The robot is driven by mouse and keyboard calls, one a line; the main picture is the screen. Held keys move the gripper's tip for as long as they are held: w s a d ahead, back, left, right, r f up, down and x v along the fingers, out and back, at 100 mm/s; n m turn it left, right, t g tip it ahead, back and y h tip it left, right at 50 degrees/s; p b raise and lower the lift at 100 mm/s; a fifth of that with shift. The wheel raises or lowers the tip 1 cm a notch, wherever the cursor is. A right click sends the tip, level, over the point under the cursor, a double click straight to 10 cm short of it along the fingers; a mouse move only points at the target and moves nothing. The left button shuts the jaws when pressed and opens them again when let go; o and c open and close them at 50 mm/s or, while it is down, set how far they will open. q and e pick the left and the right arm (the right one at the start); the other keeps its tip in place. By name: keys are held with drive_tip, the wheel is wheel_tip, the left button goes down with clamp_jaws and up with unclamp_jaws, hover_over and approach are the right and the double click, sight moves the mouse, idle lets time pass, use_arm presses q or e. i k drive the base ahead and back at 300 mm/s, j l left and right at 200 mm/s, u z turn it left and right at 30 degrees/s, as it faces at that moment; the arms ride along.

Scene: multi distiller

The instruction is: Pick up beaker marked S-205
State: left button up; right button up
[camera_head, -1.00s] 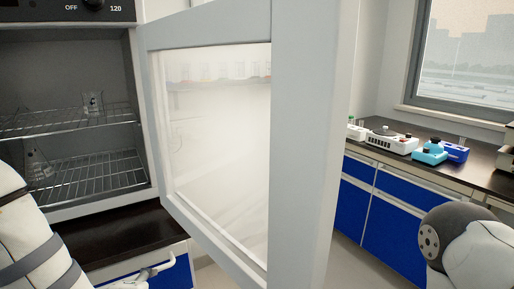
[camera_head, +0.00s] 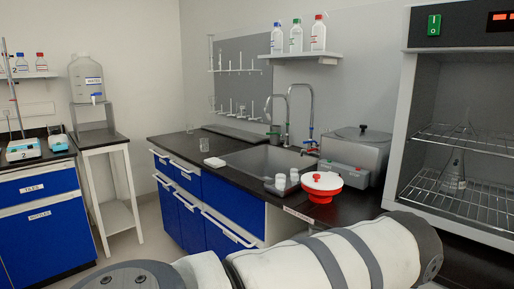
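No label S-205 can be read in this view. A small clear glass vessel (camera_head: 204,145) stands on the black counter left of the sink, and a fainter clear one (camera_head: 190,129) stands behind it; both are too small to read. A conical glass flask (camera_head: 454,178) stands on the lower wire rack of the open cabinet (camera_head: 403,110) at the right; the visible part of the upper rack (camera_head: 470,138) looks empty. My white arm links cross the bottom of the picture, and neither gripper shows.
A sink (camera_head: 265,160), a red round device with a white top (camera_head: 320,190), several small white containers and a grey water bath (camera_head: 345,160) occupy the counter. A white stand (camera_head: 120,185) holds a large water bottle (camera_head: 86,78). Open floor lies between the stand and blue cabinets.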

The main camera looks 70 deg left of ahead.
sight(204, 142)
drive_tip(key=l+u, duration=0.1)
drive_tip(key=u, duration=1.75)
drive_tip(key=l+u, duration=0.2)
drive_tip(key=u, duration=0.25)
drive_tip(key=l+u, duration=0.2)
drive_tip(key=u, duration=0.2)
